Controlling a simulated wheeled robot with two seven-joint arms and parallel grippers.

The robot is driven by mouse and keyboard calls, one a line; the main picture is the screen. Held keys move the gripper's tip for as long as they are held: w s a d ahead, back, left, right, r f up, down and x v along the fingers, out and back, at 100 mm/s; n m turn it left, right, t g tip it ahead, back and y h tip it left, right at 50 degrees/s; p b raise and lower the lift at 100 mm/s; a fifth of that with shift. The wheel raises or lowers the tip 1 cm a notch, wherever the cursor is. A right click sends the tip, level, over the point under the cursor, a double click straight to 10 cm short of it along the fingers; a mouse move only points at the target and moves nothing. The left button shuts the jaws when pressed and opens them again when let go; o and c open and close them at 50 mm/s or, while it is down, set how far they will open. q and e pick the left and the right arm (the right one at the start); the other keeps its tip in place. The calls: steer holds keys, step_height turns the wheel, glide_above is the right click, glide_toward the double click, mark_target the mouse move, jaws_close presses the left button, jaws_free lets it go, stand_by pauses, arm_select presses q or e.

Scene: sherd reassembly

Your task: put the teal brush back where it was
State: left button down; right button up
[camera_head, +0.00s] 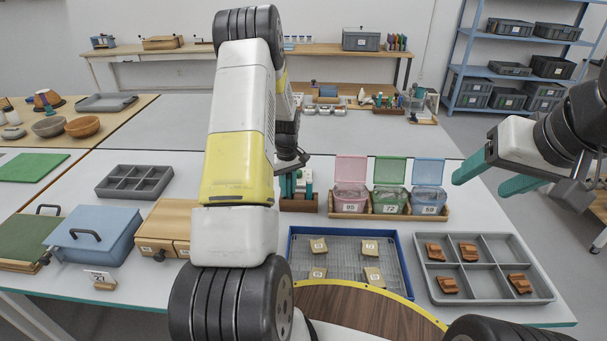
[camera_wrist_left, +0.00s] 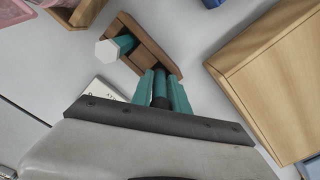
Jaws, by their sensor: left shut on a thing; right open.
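My left gripper (camera_head: 298,188) reaches down over a small brown wooden holder (camera_head: 299,204) behind the blue-rimmed tray. In the left wrist view the gripper (camera_wrist_left: 161,88) is shut on the teal brush (camera_wrist_left: 160,87), a dark teal handle between its two teal fingers. The brush is at one end of the wooden holder (camera_wrist_left: 153,44); its lower end is hidden, so I cannot tell how deep it sits. Another teal tool with a pale hexagonal end (camera_wrist_left: 108,52) stands in the holder beside it. My right gripper (camera_head: 480,186) is open and empty, above the table's right side.
Lidded bins (camera_head: 388,205) stand right of the holder. The blue-rimmed tray (camera_head: 405,270) holds several tan sherds; a grey divided tray (camera_head: 480,299) holds reddish ones. A wooden box (camera_head: 165,222) and blue case (camera_head: 95,236) stand left. An empty grey compartment tray (camera_head: 134,181) lies behind them.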

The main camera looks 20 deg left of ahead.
arm_select(q)
steer(key=shift+f, duration=0.1)
steer(key=c, duration=1.3)
jaws_free()
